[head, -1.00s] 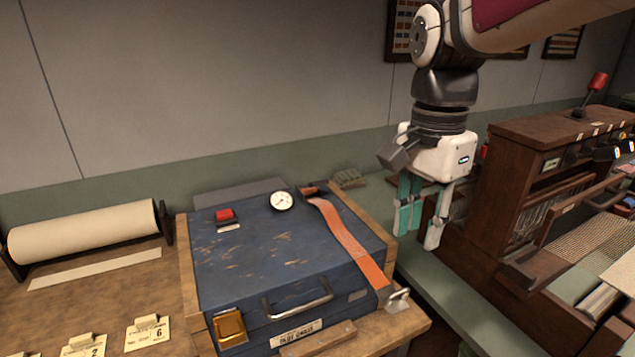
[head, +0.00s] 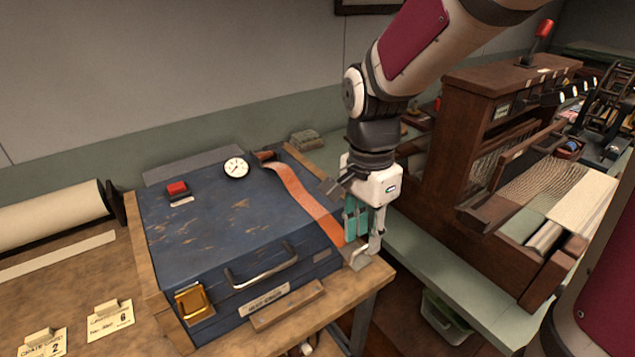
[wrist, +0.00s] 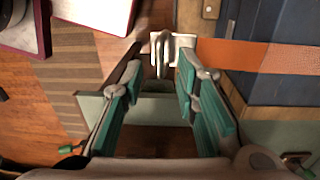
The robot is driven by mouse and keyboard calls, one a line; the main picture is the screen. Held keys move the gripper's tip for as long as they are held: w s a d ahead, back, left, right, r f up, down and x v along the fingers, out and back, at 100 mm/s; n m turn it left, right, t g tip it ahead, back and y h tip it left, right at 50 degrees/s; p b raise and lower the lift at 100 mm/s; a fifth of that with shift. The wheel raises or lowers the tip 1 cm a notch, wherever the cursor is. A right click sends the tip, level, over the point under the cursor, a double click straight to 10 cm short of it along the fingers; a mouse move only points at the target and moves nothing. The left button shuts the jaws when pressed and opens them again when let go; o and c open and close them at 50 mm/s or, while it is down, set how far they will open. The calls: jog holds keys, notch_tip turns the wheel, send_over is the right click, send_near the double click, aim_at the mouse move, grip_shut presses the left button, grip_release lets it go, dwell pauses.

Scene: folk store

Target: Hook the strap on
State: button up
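The orange strap (head: 306,200) runs over the right side of the blue case (head: 215,235) towards the front right corner. It also shows in the wrist view (wrist: 255,55). Its near end carries a pale metal end piece (wrist: 185,42), beside a metal loop (wrist: 160,55). In the head view my gripper hides part of this end, and I cannot tell whether end piece and loop are joined. My gripper (head: 362,242) points down at the case's front right corner. In the wrist view its teal-padded fingers (wrist: 155,88) are apart and empty, with the loop just beyond the tips.
The case has a carrying handle (head: 262,268), a brass latch (head: 193,302), a red button (head: 177,188) and a dial (head: 236,167). A wooden loom (head: 455,140) stands at the right. A paper roll (head: 50,222) and number cards lie at the left.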

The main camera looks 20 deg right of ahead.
jog(key=shift+s+f, duration=0.1)
jog(key=shift+f, duration=0.5)
grip_shut()
